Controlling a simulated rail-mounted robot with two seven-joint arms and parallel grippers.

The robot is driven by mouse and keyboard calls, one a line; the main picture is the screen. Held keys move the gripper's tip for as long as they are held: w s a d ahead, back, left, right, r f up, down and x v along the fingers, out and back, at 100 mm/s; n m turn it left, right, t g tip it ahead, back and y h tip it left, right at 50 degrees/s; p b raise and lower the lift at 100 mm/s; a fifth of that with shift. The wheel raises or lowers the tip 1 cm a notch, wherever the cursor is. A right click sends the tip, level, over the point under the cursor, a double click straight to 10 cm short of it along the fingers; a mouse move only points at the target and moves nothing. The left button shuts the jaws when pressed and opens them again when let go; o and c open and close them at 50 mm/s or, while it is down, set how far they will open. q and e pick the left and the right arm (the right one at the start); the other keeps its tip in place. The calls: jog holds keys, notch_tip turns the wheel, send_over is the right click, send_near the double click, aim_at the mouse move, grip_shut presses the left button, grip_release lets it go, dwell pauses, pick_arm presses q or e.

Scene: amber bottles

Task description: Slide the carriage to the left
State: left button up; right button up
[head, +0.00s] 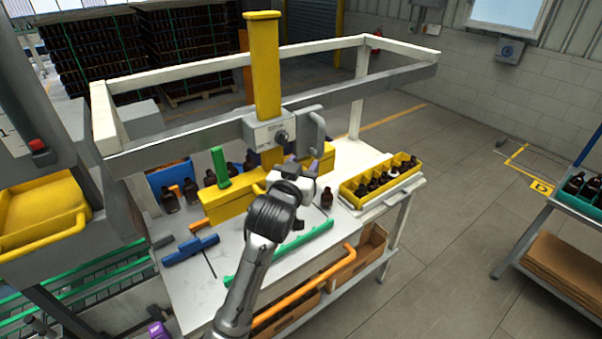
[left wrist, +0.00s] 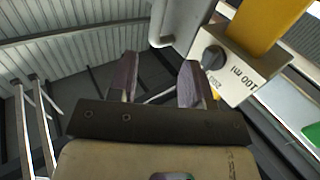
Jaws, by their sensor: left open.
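The carriage (head: 268,132) is a grey block with a round knob and a yellow upright post, sitting on the grey rail (head: 375,87) near its middle. A grey handle (head: 317,128) stands out from its right side. My left gripper (head: 302,160), with purple finger pads, is just below the handle. In the left wrist view the left gripper (left wrist: 157,82) is open, with nothing between its fingers. My right gripper is not in view.
Below the rail is a white table (head: 205,271) with a yellow box (head: 225,201) and several amber bottles. A yellow crate (head: 352,198) of bottles stands at its right. A white frame (head: 356,95) surrounds the rail. The rail is clear on both sides of the carriage.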

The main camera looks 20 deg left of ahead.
pick_arm(q)
jog(key=shift+s, duration=0.55)
jog(key=s+f+m+g+p, duration=0.1)
jog(key=s+f+g, duration=0.3)
jog(key=s+f, duration=0.5)
jog(key=s+f+g+p, duration=0.4)
jog(key=s+f, duration=0.5)
jog(key=s, duration=1.1)
jog(key=s+f+m+g+h+p, duration=0.1)
jog(key=s+f+g+p, duration=0.2)
jog(key=s, duration=1.2)
notch_tip(320, 180, down, 6)
jog(key=g, duration=0.3)
jog(key=shift+s+d+f+m, duration=0.2)
jog(key=shift+d+m, duration=0.05)
jog(key=shift+m, duration=0.05)
